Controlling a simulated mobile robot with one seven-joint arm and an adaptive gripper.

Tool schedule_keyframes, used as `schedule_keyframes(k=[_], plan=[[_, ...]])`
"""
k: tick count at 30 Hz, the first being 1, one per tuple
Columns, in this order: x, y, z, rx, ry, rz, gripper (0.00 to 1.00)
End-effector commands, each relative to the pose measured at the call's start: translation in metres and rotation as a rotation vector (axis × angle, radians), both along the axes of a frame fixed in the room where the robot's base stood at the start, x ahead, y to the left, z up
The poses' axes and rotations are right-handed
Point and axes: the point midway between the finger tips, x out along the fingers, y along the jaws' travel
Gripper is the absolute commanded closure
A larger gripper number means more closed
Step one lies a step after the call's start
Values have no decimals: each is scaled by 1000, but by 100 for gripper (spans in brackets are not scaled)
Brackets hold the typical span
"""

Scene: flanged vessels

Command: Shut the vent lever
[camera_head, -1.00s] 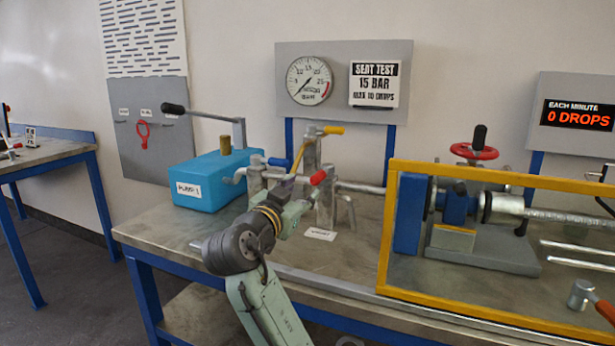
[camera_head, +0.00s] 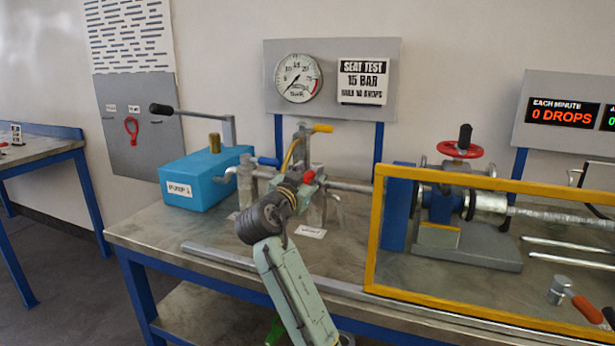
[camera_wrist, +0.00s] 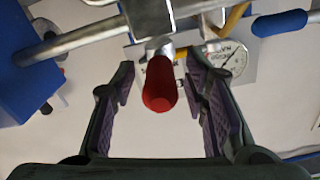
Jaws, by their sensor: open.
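The vent lever's red grip (camera_head: 309,177) shows at the pipework on the bench, above a small white label card (camera_head: 310,231). In the wrist view the red grip (camera_wrist: 160,88) points toward the camera between my two fingers, with space on both sides. My gripper (camera_wrist: 162,105) is open around it and not closed on it. In the head view my gripper (camera_head: 299,184) is at the pipework, and my wrist hides part of the pipes and the lever's lower part.
A yellow-handled lever (camera_head: 322,128) and a blue-handled lever (camera_head: 268,161) stand close by on the same pipework. The blue pump box (camera_head: 205,182) is to the left. A yellow guard frame (camera_head: 372,235) stands to the right. The gauge (camera_head: 298,78) is behind.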

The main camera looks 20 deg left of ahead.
Motion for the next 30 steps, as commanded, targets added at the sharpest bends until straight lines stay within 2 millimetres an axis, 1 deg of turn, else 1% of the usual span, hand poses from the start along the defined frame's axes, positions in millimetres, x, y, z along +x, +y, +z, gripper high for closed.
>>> schedule_keyframes(k=[2,20,30], plan=[[0,0,0,0,0,0,60],[0,0,0,0,1,0,100],[0,0,-1,0,1,-1,100]])
